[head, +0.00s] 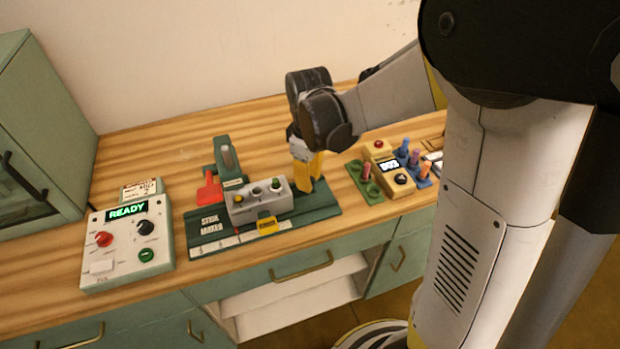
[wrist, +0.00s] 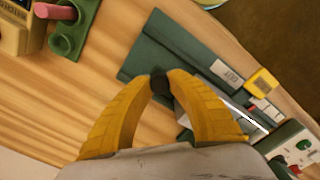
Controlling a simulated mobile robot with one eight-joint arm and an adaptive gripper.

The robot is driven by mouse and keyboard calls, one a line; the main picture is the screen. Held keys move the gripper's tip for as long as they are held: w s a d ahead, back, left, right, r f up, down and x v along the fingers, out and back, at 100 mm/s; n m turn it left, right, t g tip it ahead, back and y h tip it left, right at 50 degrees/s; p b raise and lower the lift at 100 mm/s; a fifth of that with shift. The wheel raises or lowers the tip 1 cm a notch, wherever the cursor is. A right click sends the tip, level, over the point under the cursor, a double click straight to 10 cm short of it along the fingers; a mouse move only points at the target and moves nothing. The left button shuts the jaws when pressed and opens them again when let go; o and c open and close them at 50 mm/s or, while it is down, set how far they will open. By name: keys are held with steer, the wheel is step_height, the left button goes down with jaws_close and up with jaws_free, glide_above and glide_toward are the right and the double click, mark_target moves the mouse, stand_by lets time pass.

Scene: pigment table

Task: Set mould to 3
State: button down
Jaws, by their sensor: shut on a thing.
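The green stick maker (head: 205,245) lies on the table, with a grey block (head: 258,203) of several knobs on it and a yellow tag (head: 266,226) on its front strip. The strip's markings are too small to read. The tag also shows in the wrist view (wrist: 262,82). My gripper (head: 306,185) is at the right end of the stick maker, pointing down. In the wrist view its yellow fingertips (wrist: 160,80) are shut on a small black knob (wrist: 160,84) above the green base (wrist: 165,50). What the knob joins to is hidden.
A control box (head: 125,245) reading READY stands at the left, with a small card display (head: 142,188) behind it. A yellow device (head: 388,168) and trays of coloured pegs (head: 415,165) stand to the right of my gripper. A green cabinet (head: 38,130) stands far left.

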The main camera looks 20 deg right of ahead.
mark_target(272, 190)
steer(key=a, duration=0.9)
steer(key=shift+a, duration=0.1)
steer(key=c, duration=1.4)
jaws_free()
steer(key=shift+c, duration=0.2)
steer(key=shift+o, duration=1.2)
steer(key=shift+a, duration=0.15)
step_height(272, 190, up, 12)
